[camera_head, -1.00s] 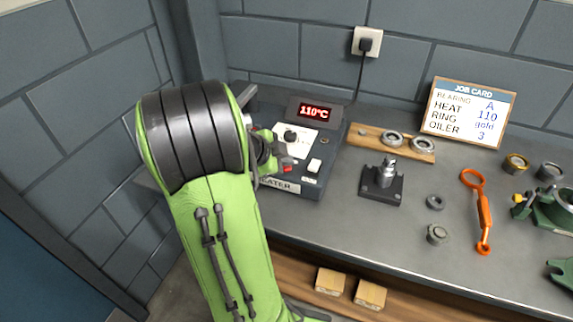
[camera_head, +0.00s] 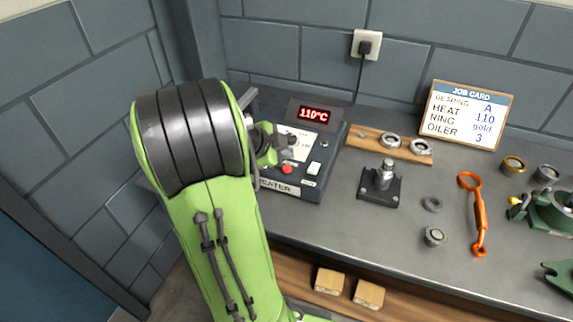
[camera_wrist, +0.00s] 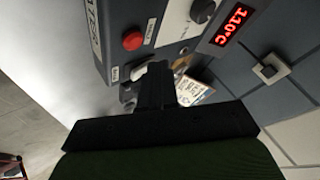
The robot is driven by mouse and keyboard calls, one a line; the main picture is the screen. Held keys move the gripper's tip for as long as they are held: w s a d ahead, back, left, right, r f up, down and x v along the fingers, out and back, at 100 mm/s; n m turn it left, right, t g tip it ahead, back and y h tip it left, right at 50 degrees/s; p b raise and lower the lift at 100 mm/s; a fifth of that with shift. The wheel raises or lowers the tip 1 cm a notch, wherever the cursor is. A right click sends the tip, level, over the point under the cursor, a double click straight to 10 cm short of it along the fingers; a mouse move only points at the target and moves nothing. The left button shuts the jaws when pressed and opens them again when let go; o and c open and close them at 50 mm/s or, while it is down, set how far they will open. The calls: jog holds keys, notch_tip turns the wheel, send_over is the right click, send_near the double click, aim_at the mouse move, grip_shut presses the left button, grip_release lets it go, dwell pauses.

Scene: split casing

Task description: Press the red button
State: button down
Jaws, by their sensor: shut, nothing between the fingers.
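The red button (camera_head: 287,169) is a round cap on the sloped front panel of the dark grey heater box (camera_head: 312,188). It also shows in the wrist view (camera_wrist: 132,40), beyond the fingers.
The heater display (camera_head: 314,114) reads 110°C. A white switch (camera_head: 314,168) sits right of the button. A wooden board with rings (camera_head: 365,140), a post on a dark base (camera_head: 382,186) and an orange tool (camera_head: 478,212) stand to the right. A job card (camera_head: 466,116) leans behind.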

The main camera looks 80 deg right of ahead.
aim_at(284, 170)
jog(key=shift+r+p, duration=0.8)
jog(key=shift+r, duration=0.95)
